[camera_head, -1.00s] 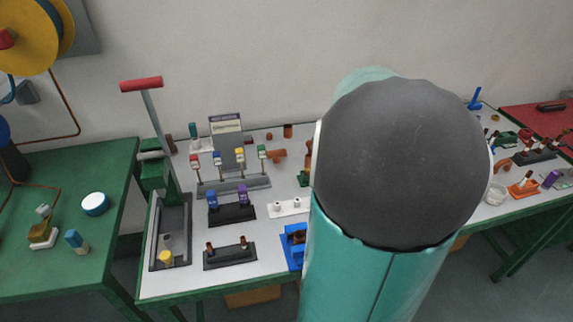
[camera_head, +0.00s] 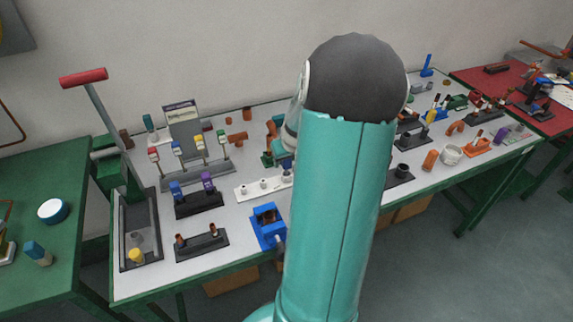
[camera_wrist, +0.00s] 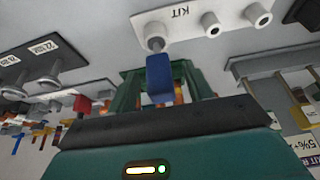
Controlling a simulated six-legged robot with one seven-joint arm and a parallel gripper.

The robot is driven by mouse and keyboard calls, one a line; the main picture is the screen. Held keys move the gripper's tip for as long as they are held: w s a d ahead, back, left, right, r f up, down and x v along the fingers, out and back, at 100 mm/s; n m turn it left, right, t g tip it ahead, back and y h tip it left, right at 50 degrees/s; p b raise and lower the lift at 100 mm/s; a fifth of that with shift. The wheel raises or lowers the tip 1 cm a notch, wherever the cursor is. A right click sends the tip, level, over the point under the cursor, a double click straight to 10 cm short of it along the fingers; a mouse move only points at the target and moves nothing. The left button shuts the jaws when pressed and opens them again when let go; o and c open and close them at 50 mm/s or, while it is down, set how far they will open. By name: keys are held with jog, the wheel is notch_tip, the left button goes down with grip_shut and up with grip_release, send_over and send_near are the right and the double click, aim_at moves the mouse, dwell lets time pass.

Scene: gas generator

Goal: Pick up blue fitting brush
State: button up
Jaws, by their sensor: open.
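In the wrist view, the blue fitting brush (camera_wrist: 160,80) shows as a blue block on a grey stem. The stem meets a post on the white KIT block (camera_wrist: 182,24). My gripper (camera_wrist: 163,84) is open, with its green fingers to either side of the blue part; whether either touches it, I cannot tell. In the head view, the white block (camera_head: 254,189) lies on the light workbench beside my arm. I cannot make out the brush there, and my arm hides part of that area.
A blue vise-like fixture (camera_head: 268,226) stands in front of the white block. A dark stand with blue and purple tools (camera_head: 199,200) and a rack of coloured-handled tools (camera_head: 196,173) stand to its left. Several orange fittings (camera_head: 237,139) lie behind.

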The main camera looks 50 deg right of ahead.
jog(key=shift+w+d+f, duration=0.1)
jog(key=shift+w+f, duration=0.1)
jog(key=shift+f, duration=0.35)
jog(key=c, duration=0.9)
jog(key=shift+r, duration=0.15)
jog(key=shift+r, duration=0.6)
jog(key=s+a+r, duration=0.2)
jog(key=a+r, duration=0.2)
jog(key=s+a+r, duration=0.2)
jog(key=a+r, duration=0.1)
jog(key=a, duration=0.1)
jog(key=s+a+r, duration=0.2)
jog(key=a+r, duration=0.2)
jog(key=shift+s+a+r, duration=0.2)
jog(key=shift+r, duration=0.1)
